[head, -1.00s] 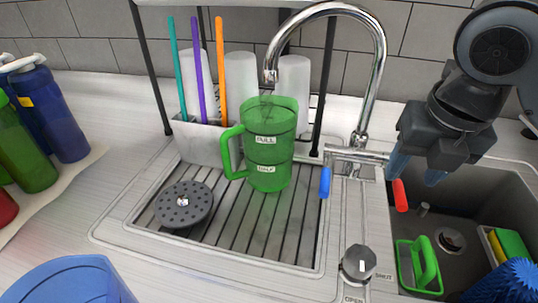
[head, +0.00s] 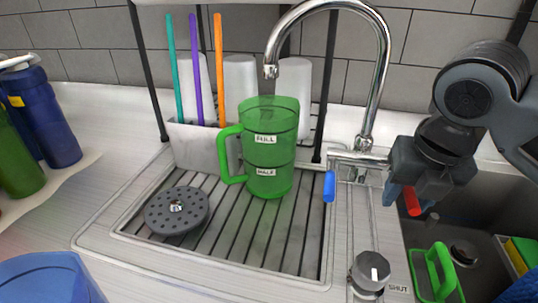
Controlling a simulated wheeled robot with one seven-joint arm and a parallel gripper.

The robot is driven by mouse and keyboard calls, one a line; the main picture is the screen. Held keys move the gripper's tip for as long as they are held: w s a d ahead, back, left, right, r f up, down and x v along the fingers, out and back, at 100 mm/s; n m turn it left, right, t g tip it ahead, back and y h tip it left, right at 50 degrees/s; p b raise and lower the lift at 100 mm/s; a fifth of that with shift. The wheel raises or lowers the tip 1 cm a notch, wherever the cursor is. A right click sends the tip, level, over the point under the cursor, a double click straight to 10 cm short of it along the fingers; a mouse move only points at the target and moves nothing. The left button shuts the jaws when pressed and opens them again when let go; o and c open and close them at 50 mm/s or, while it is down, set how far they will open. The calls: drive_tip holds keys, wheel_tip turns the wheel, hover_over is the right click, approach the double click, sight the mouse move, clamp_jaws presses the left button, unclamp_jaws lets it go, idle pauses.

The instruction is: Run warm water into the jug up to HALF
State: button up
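The green see-through jug (head: 268,150) stands upright on the ribbed drainboard, with FULL and HALF labels on its side and its handle to the left. The tap spout (head: 271,70) hangs above the jug's mouth. I cannot make out a water stream or a water level. The blue tap lever (head: 329,187) hangs down on the left, and the red tap lever (head: 412,203) on the right. My gripper (head: 410,196) is at the red lever, with its blue fingers apart on either side of it. I cannot tell whether they touch it.
A dark knob (head: 370,271) with a SHUT label is at the front of the sink unit. A round grey strainer (head: 177,209) lies on the drainboard. A holder with straws (head: 200,147) stands behind the jug. The sink (head: 468,225) holds a green-handled brush (head: 436,272).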

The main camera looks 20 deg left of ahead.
drive_tip(key=c, duration=0.6)
drive_tip(key=shift+c, duration=0.2)
drive_tip(key=shift+a+r, duration=0.1)
drive_tip(key=shift+r, duration=0.05)
